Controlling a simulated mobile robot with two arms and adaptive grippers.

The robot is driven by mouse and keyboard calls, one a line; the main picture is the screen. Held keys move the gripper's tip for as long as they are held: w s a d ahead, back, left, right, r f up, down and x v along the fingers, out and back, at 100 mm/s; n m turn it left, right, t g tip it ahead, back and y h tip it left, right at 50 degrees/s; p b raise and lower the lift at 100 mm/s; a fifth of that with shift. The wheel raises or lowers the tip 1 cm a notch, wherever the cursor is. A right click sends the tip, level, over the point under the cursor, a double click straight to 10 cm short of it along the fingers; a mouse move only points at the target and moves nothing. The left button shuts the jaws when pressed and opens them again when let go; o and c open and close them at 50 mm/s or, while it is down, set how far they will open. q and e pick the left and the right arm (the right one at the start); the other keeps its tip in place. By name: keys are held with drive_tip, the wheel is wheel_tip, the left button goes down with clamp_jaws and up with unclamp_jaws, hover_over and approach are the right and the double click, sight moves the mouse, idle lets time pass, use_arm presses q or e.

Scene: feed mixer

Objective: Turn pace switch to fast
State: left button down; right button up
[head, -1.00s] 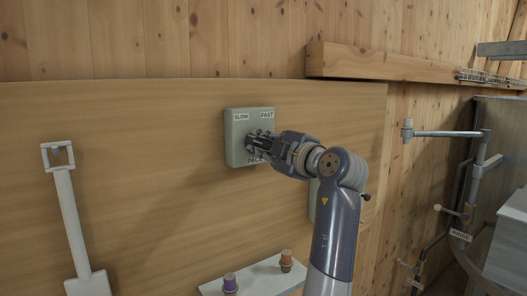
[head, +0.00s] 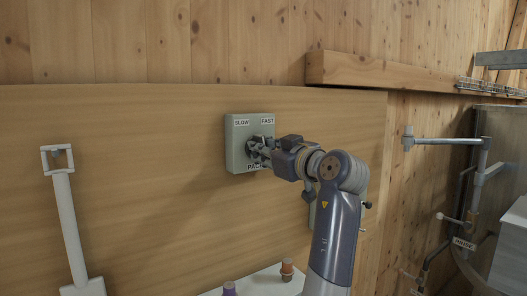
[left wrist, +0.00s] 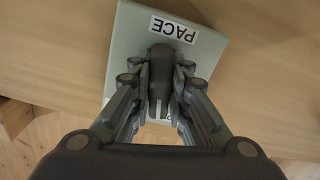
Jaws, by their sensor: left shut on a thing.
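The pace switch is a pale grey-green box (head: 237,160) on the wooden board. Its front has SLOW at upper left, FAST at upper right and PACE at the bottom. My left gripper (head: 258,149) reaches it from the right and is shut on the dark knob, mostly hidden there. In the left wrist view the dark knob (left wrist: 161,72) sits between the two fingers, below the upside-down PACE label (left wrist: 174,28). A pale line shows on the knob's lower part. SLOW and FAST are mostly hidden there, so I cannot tell exactly which the knob points to. My right gripper is not in view.
A white shovel-like tool (head: 68,225) hangs at left. A pale shelf (head: 262,282) below holds an orange-brown and a purple capped item. A wooden beam (head: 400,76) juts out at upper right. Metal pipes and levers (head: 445,140) stand at right.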

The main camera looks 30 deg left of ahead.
use_arm(q)
drive_tip(key=shift+r+m, duration=0.3)
drive_tip(key=shift+m, duration=0.9)
drive_tip(key=c, duration=1.7)
unclamp_jaws()
drive_tip(key=shift+o, duration=0.9)
drive_tip(key=shift+a+f, duration=0.1)
drive_tip(key=shift+f, duration=0.1)
drive_tip(key=shift+d, duration=0.2)
drive_tip(key=v, duration=0.7)
